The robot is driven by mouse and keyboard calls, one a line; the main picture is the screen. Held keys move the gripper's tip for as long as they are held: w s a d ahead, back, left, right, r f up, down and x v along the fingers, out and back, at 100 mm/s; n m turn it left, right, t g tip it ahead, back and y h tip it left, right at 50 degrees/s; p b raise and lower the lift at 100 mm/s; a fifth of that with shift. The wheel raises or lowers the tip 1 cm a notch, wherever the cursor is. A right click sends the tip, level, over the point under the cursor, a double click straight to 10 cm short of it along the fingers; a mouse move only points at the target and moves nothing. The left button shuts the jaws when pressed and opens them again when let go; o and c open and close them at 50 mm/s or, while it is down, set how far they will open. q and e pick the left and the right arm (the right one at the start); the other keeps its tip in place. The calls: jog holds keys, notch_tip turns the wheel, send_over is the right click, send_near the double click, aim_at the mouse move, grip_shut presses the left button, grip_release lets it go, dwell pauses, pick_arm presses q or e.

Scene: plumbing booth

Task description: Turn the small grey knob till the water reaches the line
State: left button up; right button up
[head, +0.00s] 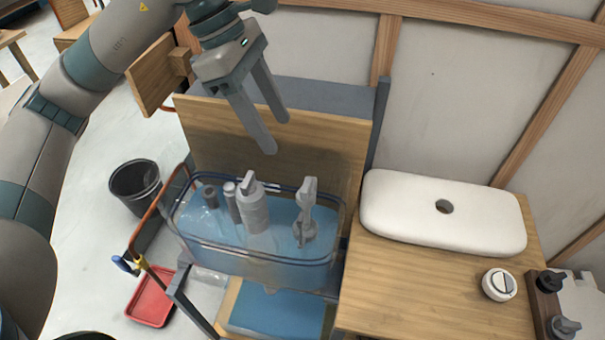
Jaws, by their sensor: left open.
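A clear open tank (262,262) holds blue water, with grey and white fittings standing in it. One is a thick grey column (252,208) with a small grey piece (249,182) on top. Another is a thinner grey fitting (305,215) at the right. A short dark grey cap (210,196) and a narrow tube (232,202) stand at the left. I cannot tell which grey piece is the knob, and no level line is clear. My left gripper (274,133) is open and empty above and behind the tank, pointing down. My right gripper is out of view.
A white dial (499,285) and grey knobs (564,327) are at the right. A wooden panel (300,150) stands behind the tank. A black bucket (135,187) and red tray (150,298) are on the floor.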

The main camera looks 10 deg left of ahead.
pick_arm(q)
send_near(306, 185)
jog(key=p+x, duration=0.2)
jog(key=x, duration=0.5)
jog(key=shift+d+f, duration=0.2)
jog(key=shift+f, duration=0.35)
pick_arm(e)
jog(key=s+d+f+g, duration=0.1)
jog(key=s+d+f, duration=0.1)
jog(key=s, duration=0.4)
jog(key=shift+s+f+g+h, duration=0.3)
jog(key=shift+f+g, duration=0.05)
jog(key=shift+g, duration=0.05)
pick_arm(q)
jog(key=shift+c, duration=0.4)
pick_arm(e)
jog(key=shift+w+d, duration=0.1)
pick_arm(q)
jog(key=c, duration=1)
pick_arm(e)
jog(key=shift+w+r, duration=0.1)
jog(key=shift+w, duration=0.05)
